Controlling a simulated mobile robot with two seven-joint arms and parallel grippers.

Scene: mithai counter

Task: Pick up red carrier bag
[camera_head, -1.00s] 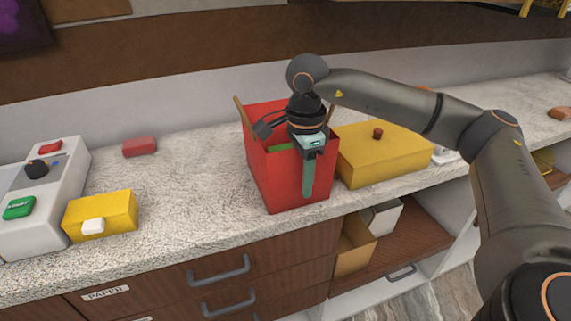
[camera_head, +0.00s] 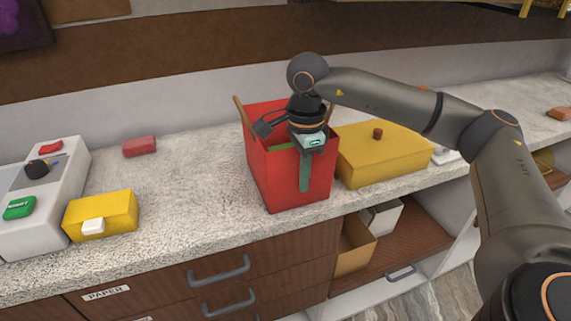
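The red carrier bag (camera_head: 272,182) stands upright and open-topped on the speckled counter (camera_head: 190,190), near its front edge. Something green shows just inside its rim. My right gripper (camera_head: 304,182) points down at the bag's front right. One green finger hangs in front of the bag's front face. The other finger is hidden, so I cannot tell whether the gripper is open or shut on the bag's wall. My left gripper is not in view.
A yellow box (camera_head: 385,158) with a dark red knob stands close on the bag's right. At left are a small yellow box (camera_head: 100,215), a red block (camera_head: 139,147) and a white machine (camera_head: 40,205) with a green button. Counter left of the bag is clear.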

